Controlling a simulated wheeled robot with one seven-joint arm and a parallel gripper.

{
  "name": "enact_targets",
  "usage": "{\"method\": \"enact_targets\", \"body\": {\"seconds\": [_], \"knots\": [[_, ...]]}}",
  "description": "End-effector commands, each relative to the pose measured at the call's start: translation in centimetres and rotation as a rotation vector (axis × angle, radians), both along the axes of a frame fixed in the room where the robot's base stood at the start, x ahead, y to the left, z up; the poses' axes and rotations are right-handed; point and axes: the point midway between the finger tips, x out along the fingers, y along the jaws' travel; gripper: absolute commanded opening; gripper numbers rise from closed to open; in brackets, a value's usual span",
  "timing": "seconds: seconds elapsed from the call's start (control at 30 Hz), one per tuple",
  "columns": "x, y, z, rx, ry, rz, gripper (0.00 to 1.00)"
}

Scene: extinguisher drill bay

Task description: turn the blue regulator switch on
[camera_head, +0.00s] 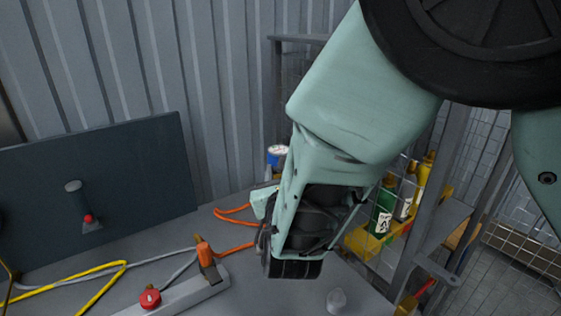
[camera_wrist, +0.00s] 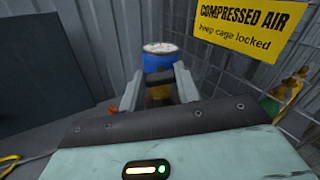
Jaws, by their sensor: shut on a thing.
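The blue regulator (camera_wrist: 159,61) stands upright straight ahead in the wrist view, with a pale round gauge face on top. In the head view only its top and upper left side (camera_head: 274,160) show past my arm. A dark switch piece (camera_wrist: 159,90) sits on its near side, low down. My gripper (camera_wrist: 161,82) has its two grey fingers on either side of this piece and is shut on it. In the head view my arm and wrist hide the fingertips and most of the regulator. I cannot tell the switch's exact angle.
A yellow "compressed air" sign (camera_wrist: 251,25) hangs on the mesh cage at right. On the bench, an orange-handled lever (camera_head: 204,253), a red knob (camera_head: 150,298) and hoses lie left of my arm. Bottles (camera_head: 384,207) stand on a yellow shelf at right. A dark panel (camera_head: 130,165) stands behind.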

Motion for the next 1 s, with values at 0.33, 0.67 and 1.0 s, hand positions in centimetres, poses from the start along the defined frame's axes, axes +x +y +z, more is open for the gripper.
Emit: {"method": "enact_targets", "body": {"seconds": [0.33, 0.67, 1.0], "knots": [[-0.04, 0.18, 0.33, -0.329, -0.019, 0.002, 0.09], [-0.07, 0.25, 0.31, -0.645, -0.037, 0.002, 0.09], [-0.09, 0.31, 0.23, -0.963, -0.057, 0.002, 0.09]]}}
